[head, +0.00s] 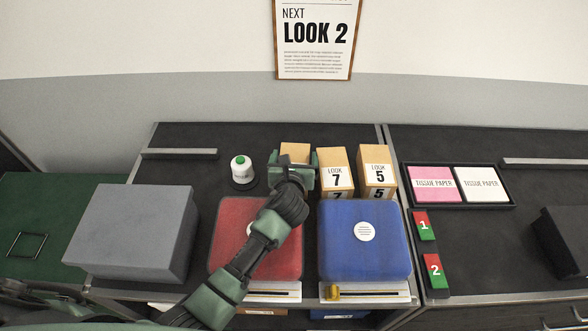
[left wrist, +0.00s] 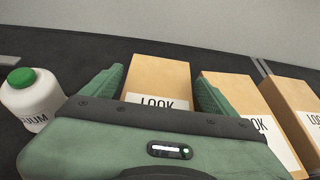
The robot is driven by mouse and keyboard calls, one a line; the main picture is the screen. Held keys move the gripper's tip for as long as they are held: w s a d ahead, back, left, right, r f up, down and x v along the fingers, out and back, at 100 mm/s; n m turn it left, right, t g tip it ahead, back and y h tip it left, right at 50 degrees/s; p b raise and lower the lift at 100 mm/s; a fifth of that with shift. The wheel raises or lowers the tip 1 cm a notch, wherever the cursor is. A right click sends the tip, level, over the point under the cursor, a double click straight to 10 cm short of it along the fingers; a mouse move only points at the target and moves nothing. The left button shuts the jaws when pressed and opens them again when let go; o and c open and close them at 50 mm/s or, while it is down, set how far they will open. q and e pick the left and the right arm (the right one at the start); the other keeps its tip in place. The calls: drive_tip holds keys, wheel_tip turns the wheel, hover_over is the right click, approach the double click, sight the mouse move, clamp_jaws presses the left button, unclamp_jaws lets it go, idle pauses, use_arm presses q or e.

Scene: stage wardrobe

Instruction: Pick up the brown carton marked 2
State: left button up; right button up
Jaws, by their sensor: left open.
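A brown carton (head: 295,149) stands at the back of the black counter, left of two similar cartons. It also shows in the left wrist view (left wrist: 158,78), where its label reads LOOK; its number is hidden behind my gripper. My left gripper (head: 294,163) is open, with one finger on each side of this carton. The fingers also show in the left wrist view (left wrist: 160,80); I cannot tell whether they touch it. No carton shows a readable 2. My right gripper is not in view.
Carton 7 (head: 335,165) stands close on the right, then carton 5 (head: 376,165). A white bottle with a green cap (head: 241,171) stands on the left. Red (head: 228,240) and blue (head: 350,258) boxes lie in front, with a grey box (head: 130,230) further left.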

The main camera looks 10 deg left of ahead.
use_arm(q)
drive_tip(key=c, duration=1.2)
drive_tip(key=shift+r, duration=0.1)
drive_tip(key=shift+c, duration=1.3)
drive_tip(key=shift+r, duration=0.1)
